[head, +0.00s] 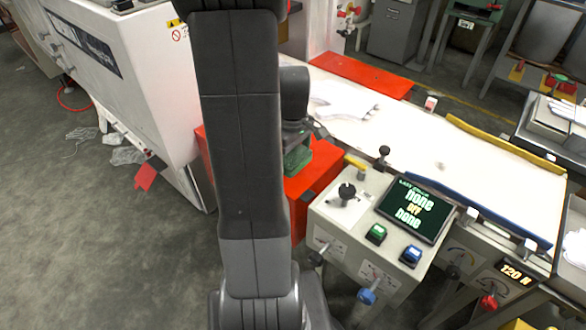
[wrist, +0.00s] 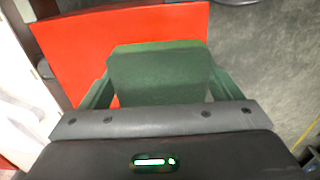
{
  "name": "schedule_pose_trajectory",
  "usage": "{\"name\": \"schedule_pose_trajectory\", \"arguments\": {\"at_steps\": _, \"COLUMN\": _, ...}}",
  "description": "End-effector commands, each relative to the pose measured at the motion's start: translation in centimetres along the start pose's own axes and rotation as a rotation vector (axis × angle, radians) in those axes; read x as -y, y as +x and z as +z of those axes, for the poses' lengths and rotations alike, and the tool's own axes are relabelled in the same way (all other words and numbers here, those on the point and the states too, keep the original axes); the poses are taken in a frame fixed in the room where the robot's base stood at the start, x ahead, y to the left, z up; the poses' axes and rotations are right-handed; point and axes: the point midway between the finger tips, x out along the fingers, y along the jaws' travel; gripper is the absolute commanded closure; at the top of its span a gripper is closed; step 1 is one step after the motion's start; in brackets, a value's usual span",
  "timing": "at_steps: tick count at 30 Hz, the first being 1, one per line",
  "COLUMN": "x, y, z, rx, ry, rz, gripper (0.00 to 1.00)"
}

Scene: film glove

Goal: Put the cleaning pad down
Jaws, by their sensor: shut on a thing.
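The cleaning pad (wrist: 160,72) is a green block. In the wrist view it sits between the fingers of my gripper (wrist: 163,88), which is shut on it. In the head view the green pad (head: 297,158) shows just right of my arm, below the dark wrist. It is over or against a red surface (head: 322,165) beside the white belt. The red surface also fills the area behind the pad in the wrist view (wrist: 75,45). I cannot tell whether the pad touches it. My arm hides part of the red surface in the head view.
A white belt (head: 400,140) runs to the right, with a white glove (head: 342,102) on it. A control box (head: 345,215) with knobs, buttons and a screen (head: 414,210) stands in front. A white machine (head: 130,75) is at the left. Grey floor (head: 90,240) is open at the lower left.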

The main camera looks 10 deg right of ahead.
Motion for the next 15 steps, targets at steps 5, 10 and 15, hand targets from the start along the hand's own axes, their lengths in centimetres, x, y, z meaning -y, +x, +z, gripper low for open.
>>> {"name": "schedule_pose_trajectory", "arguments": {"at_steps": 5, "x": 0.0, "y": 1.5, "z": 0.0, "rx": 0.002, "ry": 0.0, "rz": -0.002, "gripper": 0.4}}
{"name": "schedule_pose_trajectory", "arguments": {"at_steps": 10, "x": 0.0, "y": 3.9, "z": 0.0, "rx": 0.002, "ry": 0.001, "rz": -0.002, "gripper": 0.4}}
{"name": "schedule_pose_trajectory", "arguments": {"at_steps": 15, "x": 0.0, "y": 4.3, "z": 0.0, "rx": -0.001, "ry": 0.001, "rz": 0.001, "gripper": 0.4}}
